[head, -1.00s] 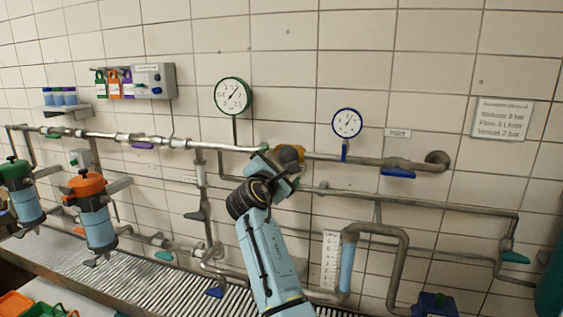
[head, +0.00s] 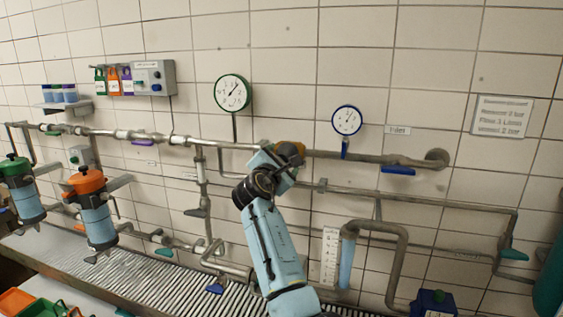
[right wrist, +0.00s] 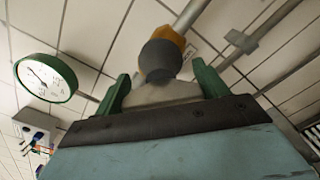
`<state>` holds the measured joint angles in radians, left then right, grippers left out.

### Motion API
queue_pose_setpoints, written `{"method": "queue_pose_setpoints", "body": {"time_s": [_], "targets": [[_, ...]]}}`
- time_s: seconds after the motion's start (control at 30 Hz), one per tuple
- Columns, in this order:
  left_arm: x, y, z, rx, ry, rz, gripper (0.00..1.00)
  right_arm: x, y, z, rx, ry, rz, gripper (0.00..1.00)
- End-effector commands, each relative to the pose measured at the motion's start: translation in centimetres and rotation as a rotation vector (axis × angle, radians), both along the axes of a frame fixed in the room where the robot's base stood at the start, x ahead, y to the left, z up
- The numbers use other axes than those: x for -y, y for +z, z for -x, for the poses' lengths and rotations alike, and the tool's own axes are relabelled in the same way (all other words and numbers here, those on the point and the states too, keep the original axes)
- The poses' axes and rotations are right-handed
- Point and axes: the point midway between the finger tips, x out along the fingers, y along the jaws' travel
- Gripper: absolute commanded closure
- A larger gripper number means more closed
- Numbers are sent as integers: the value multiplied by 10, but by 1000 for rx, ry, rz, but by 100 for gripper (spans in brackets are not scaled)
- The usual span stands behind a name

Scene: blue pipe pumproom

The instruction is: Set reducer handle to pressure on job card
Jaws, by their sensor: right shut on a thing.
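The pressure reducer (head: 291,149) is a yellow-orange body on the upper pipe, and its dark grey rounded handle (right wrist: 160,57) faces my right wrist camera. My right gripper (head: 280,158) is at the reducer. In the right wrist view my right gripper (right wrist: 163,84) has its green fingers on either side of the handle, shut on it. The green-rimmed gauge (head: 232,93) hangs left of the reducer, its needle pointing up and right. The job card (head: 502,117) is on the wall at the right; its small lines are blurred. My left gripper is not in view.
A blue-rimmed gauge (head: 347,120) and a blue valve lever (head: 397,170) are right of the reducer. A grey control box (head: 155,78) with coloured tags is upper left. Filter housings (head: 95,210) stand at left. Lower pipes run behind my right arm.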

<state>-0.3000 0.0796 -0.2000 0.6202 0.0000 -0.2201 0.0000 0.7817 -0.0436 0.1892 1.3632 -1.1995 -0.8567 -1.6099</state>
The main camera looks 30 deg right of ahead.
Motion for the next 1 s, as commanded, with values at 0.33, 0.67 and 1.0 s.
{"method": "queue_pose_setpoints", "body": {"time_s": [0.33,0.67,1.0], "targets": [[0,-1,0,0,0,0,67,0,-2,1,185,-1,-148,50],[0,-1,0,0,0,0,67,0,-2,1,225,0,-180,50],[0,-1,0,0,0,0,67,0,-2,1,223,0,-179,5]]}}
